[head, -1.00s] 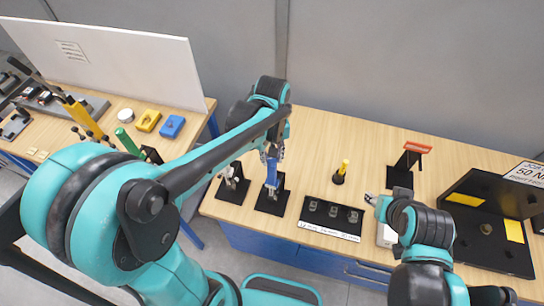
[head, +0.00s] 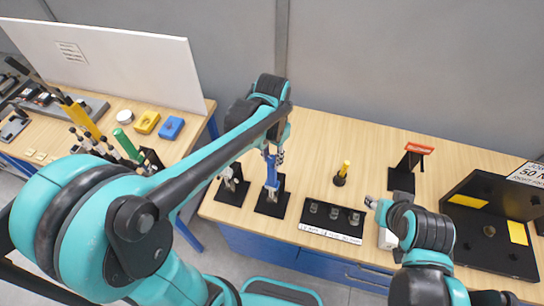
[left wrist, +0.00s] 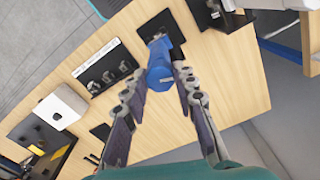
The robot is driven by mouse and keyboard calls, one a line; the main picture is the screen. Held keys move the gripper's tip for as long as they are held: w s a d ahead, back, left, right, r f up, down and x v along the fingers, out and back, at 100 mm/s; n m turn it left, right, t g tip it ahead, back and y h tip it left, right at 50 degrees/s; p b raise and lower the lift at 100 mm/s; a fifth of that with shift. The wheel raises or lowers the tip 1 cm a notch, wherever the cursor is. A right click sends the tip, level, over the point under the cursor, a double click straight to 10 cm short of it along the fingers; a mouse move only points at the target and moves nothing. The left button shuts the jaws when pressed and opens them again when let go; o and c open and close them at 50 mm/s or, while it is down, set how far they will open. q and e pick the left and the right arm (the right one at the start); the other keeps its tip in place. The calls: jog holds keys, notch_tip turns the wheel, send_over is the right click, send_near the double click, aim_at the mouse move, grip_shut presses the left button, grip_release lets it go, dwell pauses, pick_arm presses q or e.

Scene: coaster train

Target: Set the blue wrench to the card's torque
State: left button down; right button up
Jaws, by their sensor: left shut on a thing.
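The blue wrench (head: 271,172) stands about upright over a black stand (head: 282,205) on the wooden bench. My left gripper (head: 273,148) is shut on its upper part from above. In the left wrist view the blue wrench (left wrist: 160,66) shows between the two fingers (left wrist: 165,85); its scale cannot be read. The card (head: 527,173) at the far right shows "JOB" and "50 N", with its edge cut off. My right gripper (head: 370,200) is low over the bench, right of the socket tray; its opening is too small to judge.
A black tray (head: 310,228) with several sockets has a white label strip. A yellow-topped tool (head: 342,172) stands behind it. Another black stand (head: 230,193) is left of the wrench. A red-topped stand (head: 418,149) and a black fixture with yellow patches (head: 490,255) are at the right.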

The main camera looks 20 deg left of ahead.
aim_at(272, 159)
pick_arm(q)
jog(key=shift+m, duration=0.9)
jog(key=c, duration=1.2)
grip_release()
notch_tip(272, 159, up, 12)
jog(key=shift+r, duration=0.1)
